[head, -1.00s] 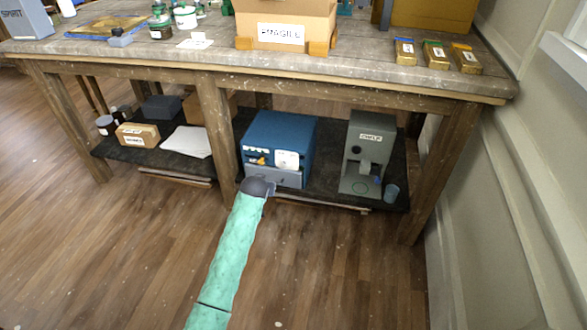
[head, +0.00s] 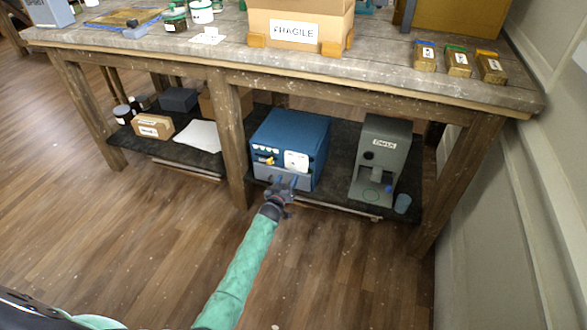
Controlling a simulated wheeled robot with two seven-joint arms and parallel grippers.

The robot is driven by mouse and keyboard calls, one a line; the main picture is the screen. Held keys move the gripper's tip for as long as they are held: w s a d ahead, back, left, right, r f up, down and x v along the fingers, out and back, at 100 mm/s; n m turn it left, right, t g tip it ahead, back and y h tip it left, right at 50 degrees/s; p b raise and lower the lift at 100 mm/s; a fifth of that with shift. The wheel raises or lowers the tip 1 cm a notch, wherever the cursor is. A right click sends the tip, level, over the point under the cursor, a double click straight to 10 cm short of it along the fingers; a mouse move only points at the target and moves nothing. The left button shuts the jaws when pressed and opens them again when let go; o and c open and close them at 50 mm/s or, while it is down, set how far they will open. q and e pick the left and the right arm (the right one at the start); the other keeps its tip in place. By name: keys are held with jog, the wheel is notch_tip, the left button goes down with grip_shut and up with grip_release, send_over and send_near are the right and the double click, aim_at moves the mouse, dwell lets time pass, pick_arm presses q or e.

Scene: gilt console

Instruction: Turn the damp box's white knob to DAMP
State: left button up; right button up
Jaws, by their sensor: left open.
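A blue box (head: 302,130) stands on the low shelf under the workbench; I take it for the damp box. Its front has a white plate (head: 297,161), a small yellow part (head: 268,161), several small white labels and a grey lower panel. The white knob and any DAMP wording are too small to make out. My left gripper (head: 282,183) is open and empty, low in front of the box's grey panel, below the white plate. I cannot tell if it touches the panel. My right gripper is not in view.
The bench top (head: 400,75) overhangs the shelf. The floor in front is clear.

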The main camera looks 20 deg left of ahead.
aim_at(294, 165)
pick_arm(q)
jog(key=shift+w+b, duration=0.45)
jog(key=shift+w, duration=3.3)
jog(key=shift+d, duration=0.1)
jog(key=c, duration=1)
